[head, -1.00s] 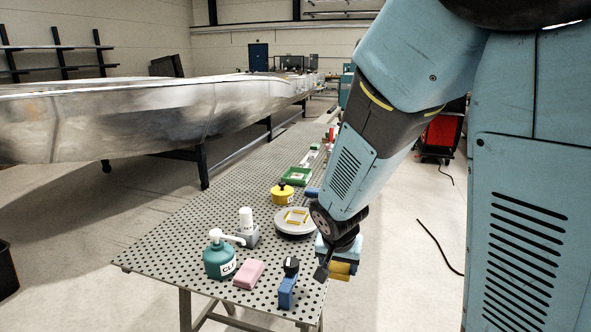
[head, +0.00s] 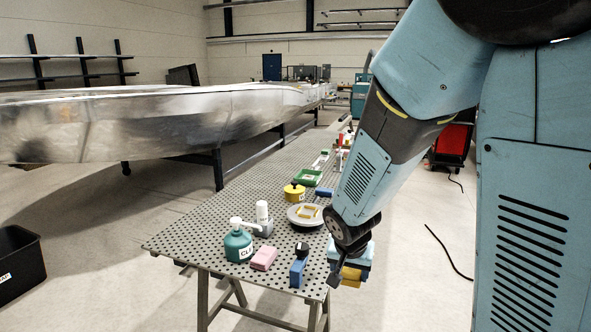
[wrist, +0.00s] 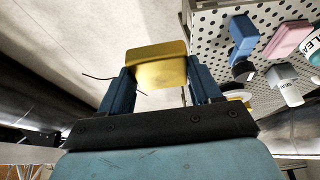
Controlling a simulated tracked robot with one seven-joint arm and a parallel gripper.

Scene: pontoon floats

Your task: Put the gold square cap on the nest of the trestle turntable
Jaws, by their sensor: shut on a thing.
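The gold square cap (wrist: 158,66) is clamped between the two blue fingers of my gripper (wrist: 160,88) in the wrist view. In the head view my gripper (head: 350,272) hangs just off the right edge of the perforated table, with the gold cap (head: 353,273) low in it. The trestle turntable (head: 292,216) is a round grey disc on the table, to the left of my gripper. A yellow square outline, seemingly the nest (head: 309,212), lies on top of it. In the wrist view the turntable is mostly hidden behind a finger.
Near the turntable stand a yellow lidded pot (head: 294,193), a white-capped bottle (head: 262,213), a green pump bottle (head: 238,246), a pink block (head: 263,259) and a blue item with a black top (head: 298,268). A green tray (head: 307,177) lies farther back.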

